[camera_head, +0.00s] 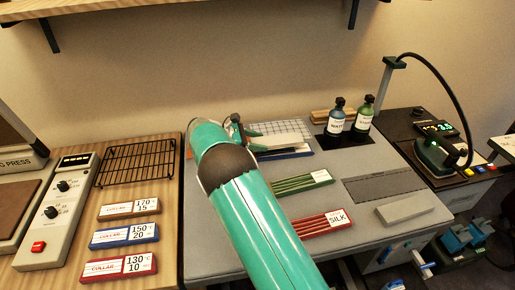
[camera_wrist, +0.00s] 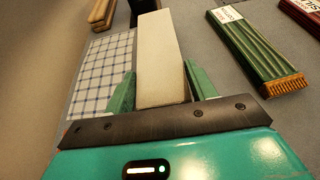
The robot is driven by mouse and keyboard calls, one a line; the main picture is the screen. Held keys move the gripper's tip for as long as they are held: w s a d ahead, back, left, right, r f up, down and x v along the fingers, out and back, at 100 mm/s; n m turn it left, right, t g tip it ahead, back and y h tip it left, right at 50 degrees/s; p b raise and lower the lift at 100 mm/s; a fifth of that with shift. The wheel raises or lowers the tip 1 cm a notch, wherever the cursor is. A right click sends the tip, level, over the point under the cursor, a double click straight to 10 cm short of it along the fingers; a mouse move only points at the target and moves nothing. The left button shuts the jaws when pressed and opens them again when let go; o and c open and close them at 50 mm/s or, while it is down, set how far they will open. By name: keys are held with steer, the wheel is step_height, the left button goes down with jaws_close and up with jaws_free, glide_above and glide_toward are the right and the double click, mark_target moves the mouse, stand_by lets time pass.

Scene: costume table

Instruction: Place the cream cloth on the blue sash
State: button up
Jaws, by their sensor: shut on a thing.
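The cream cloth (camera_wrist: 160,55) is a pale, folded, block-like strip. My gripper (camera_wrist: 158,88) is shut on it, with a green finger on each side. In the head view the cream cloth (camera_head: 284,140) points right from my gripper (camera_head: 248,138). The blue sash (camera_head: 298,153) shows only as a thin blue edge just below the cloth; my arm and the cloth hide most of it. In the wrist view I cannot make out the blue sash. I cannot tell whether the cloth touches it or hangs above.
A green sash (camera_head: 295,184) and a red sash (camera_head: 322,223) lie nearer on the grey table. A checked cloth (camera_wrist: 100,72) lies behind. Two bottles (camera_head: 350,118) stand at back right. A pale block (camera_head: 404,211) sits at front right.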

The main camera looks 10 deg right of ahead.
mark_target(257, 153)
steer(key=shift+f, duration=1.55)
steer(key=shift+f, duration=0.2)
steer(key=o, duration=1)
steer(key=shift+r, duration=0.1)
